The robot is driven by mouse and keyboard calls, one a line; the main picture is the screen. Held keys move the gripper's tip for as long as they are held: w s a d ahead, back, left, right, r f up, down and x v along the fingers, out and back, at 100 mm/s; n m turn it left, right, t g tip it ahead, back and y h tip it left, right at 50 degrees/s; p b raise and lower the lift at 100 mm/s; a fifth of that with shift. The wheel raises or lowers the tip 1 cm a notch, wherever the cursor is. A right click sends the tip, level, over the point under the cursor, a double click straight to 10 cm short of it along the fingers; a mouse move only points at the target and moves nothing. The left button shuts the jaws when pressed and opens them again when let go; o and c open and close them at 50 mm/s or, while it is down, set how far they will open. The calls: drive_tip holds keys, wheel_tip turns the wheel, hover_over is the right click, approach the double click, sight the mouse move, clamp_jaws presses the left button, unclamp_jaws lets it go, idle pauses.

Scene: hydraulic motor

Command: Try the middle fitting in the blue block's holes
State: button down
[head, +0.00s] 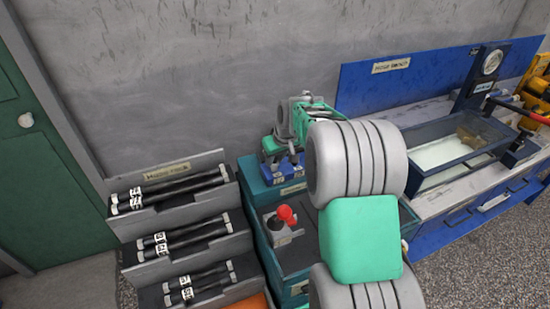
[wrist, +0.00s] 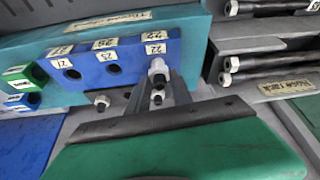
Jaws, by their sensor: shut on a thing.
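The blue block (wrist: 120,62) carries numbered white labels and dark holes in its front face, two of them clear on the left. My gripper (wrist: 158,76) is at the block's right part, shut on a pale fitting (wrist: 158,65). This fitting is at the front face below the rightmost label; I cannot tell whether it is in a hole. Another fitting (wrist: 101,102) lies on the grey surface before the block, and one more (wrist: 157,98) shows between my fingers. In the head view the blue block (head: 287,173) is partly hidden by my gripper and arm.
Small green (wrist: 17,76) and blue (wrist: 22,101) labelled blocks stand left of the block. A rack of black hoses (wrist: 275,65) is at the right, also left in the head view (head: 180,185). A red-topped object (head: 286,215) stands nearby. A glass-sided tank (head: 455,150) is farther right.

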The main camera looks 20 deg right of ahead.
idle(0.4)
drive_tip(key=shift+r+p, duration=1.4)
drive_tip(key=shift+r, duration=1.1)
drive_tip(key=shift+d+r, duration=0.15)
drive_tip(key=shift+d, duration=0.15)
drive_tip(key=shift+d+f, duration=0.65)
drive_tip(key=shift+d, duration=0.5)
drive_tip(key=shift+d+f, duration=0.65)
drive_tip(key=shift+d, duration=0.5)
drive_tip(key=shift+d+f, duration=0.65)
drive_tip(key=shift+d, duration=0.5)
drive_tip(key=shift+s+f+b, duration=0.1)
drive_tip(key=shift+f+b, duration=0.8)
drive_tip(key=shift+f, duration=0.1)
